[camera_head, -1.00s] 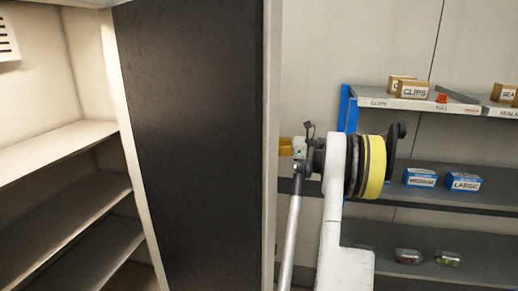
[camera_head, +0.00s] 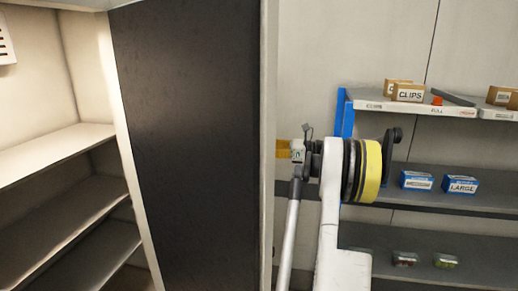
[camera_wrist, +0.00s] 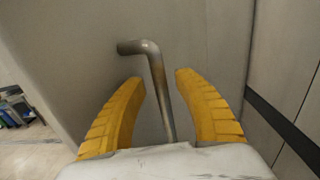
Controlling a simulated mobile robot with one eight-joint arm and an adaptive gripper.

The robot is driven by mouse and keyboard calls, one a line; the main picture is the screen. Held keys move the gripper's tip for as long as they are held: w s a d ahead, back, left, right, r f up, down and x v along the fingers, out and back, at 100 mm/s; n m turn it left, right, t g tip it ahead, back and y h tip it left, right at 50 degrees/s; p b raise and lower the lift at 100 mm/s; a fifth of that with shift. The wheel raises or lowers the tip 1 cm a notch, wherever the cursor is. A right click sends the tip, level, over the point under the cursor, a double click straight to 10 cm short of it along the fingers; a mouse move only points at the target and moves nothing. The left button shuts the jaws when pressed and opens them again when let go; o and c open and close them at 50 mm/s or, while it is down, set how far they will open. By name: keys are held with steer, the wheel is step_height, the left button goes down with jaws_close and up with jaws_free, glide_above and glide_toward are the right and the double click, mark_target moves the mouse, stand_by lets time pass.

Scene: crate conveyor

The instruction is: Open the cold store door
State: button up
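The cold store door (camera_head: 188,140) stands ajar in the head view, its dark inner face turned toward me and the shelved interior open on its left. In the wrist view the bent metal door handle (camera_wrist: 155,68) stands out from the pale outer face of the door (camera_wrist: 85,60). My gripper (camera_wrist: 160,79) is open, with a yellow finger on each side of the handle and gaps showing on both sides. In the head view my gripper (camera_head: 283,149) is beyond the door's right edge, partly hidden by it. The handle is hidden there.
Empty cold store shelves (camera_head: 50,155) are at the left. A blue-framed rack (camera_head: 345,112) stands behind my arm at the right, with a clips box (camera_head: 409,93) and blue cartons (camera_head: 461,185) on it. Some floor shows left of the door in the wrist view (camera_wrist: 35,150).

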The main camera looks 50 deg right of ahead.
steer(key=v, duration=1.2)
jaws_close()
steer(key=shift+w+f, duration=0.1)
